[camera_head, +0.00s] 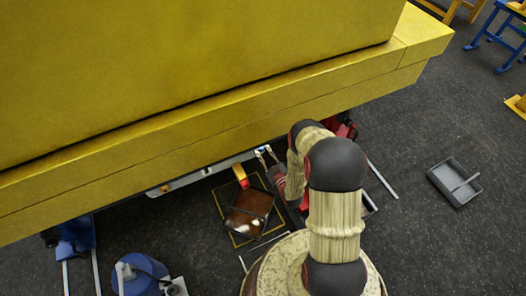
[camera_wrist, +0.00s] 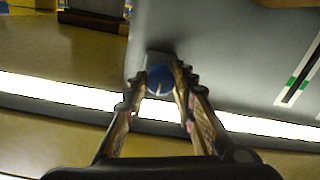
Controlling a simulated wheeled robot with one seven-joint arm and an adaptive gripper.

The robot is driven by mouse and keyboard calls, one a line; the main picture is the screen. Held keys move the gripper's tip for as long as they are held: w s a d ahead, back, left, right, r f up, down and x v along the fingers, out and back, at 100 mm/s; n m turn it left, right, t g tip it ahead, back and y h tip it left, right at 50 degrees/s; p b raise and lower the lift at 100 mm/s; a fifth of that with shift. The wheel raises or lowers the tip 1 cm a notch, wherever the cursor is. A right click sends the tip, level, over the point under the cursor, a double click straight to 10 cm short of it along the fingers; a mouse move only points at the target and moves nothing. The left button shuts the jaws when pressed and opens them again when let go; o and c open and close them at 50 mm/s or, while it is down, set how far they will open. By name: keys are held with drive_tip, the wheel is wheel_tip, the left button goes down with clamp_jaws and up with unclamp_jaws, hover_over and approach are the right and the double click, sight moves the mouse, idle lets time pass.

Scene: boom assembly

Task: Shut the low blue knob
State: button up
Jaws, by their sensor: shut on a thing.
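The low blue knob (camera_wrist: 160,80) shows in the wrist view, small and round, against a grey surface. My gripper (camera_wrist: 161,78) has its two fingers on either side of the knob, closed on it. In the head view my gripper (camera_head: 266,153) is under the lower edge of the big yellow structure, by a pale bar. A small blue spot there may be the knob, but it is too small to be sure.
The yellow structure (camera_head: 230,110) overhangs my arm. A brown-filled tray (camera_head: 248,208) lies on the floor below, near a red and yellow spout (camera_head: 240,176). A grey tray (camera_head: 455,182) lies to the right, with clear floor around it. A blue container (camera_head: 140,273) stands at lower left.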

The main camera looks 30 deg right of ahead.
drive_tip(key=n, duration=0.3)
drive_tip(key=shift+n, duration=0.3)
drive_tip(key=n, duration=0.4)
drive_tip(key=shift+a+n+b, duration=0.1)
drive_tip(key=shift+n+b, duration=0.2)
drive_tip(key=n, duration=0.6)
drive_tip(key=shift+n+h, duration=0.4)
drive_tip(key=n, duration=0.6)
drive_tip(key=shift+f, duration=0.1)
drive_tip(key=n, duration=0.5)
drive_tip(key=shift+n, duration=0.4)
drive_tip(key=o, duration=1.2)
drive_tip(key=shift+c, duration=0.2)
